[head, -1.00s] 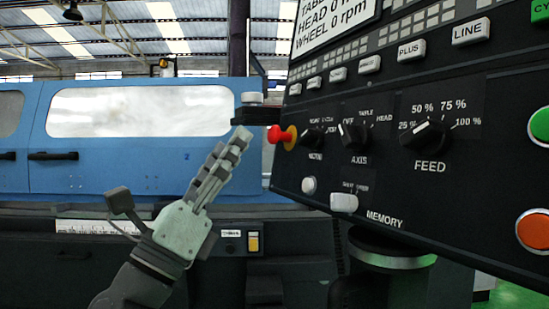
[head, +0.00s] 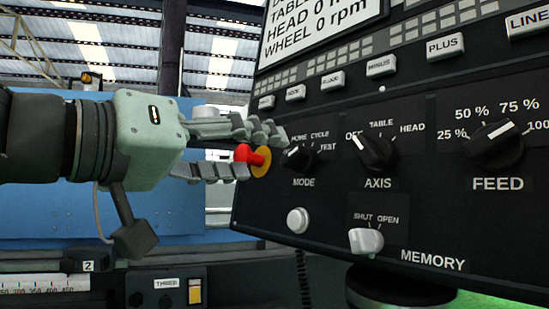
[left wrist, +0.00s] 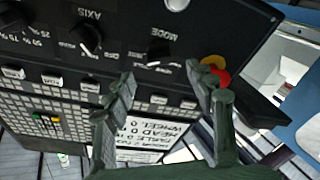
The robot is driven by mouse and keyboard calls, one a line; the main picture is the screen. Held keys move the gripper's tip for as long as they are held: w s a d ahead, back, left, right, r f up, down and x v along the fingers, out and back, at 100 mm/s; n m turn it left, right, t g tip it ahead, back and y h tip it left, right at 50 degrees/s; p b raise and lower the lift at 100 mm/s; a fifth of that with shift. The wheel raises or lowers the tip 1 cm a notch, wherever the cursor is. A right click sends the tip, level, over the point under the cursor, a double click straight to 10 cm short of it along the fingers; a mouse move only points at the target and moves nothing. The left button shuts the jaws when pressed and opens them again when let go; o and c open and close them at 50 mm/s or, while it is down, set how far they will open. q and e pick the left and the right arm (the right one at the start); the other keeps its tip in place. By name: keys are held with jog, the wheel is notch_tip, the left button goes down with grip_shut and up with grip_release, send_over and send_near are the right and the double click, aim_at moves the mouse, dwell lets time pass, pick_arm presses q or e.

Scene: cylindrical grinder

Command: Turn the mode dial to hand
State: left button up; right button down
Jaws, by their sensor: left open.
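The mode dial (head: 298,157) is a black knob on the dark control panel (head: 330,215), above the word MODE. Its white pointer mark is towards the upper left. CYCLE and TEST read beside it; the leftmost lettering is partly covered. My left gripper (head: 262,152) is open and empty, in front of and left of the dial, one finger above the other. The upper fingertip overlaps the dial's left edge in the head view; I cannot tell whether they touch. In the upside-down left wrist view, the mode dial (left wrist: 158,56) appears between and beyond the spread fingers (left wrist: 162,78).
A red emergency button (head: 250,155) on a yellow base sits between my left fingers in the head view. The axis dial (head: 376,152), feed dial (head: 495,143), white memory switch (head: 366,240) and a white button (head: 298,220) are nearby. Push keys (head: 381,66) run above.

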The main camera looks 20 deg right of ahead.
aim_at(289, 158)
pick_arm(q)
jog(key=x, duration=0.6)
pick_arm(e)
jog(key=shift+s+d+f+g+h, duration=0.55)
jog(key=shift+s+d+f, duration=0.2)
jog(key=shift+d+f, duration=0.2)
pick_arm(q)
jog(key=shift+a, duration=0.1)
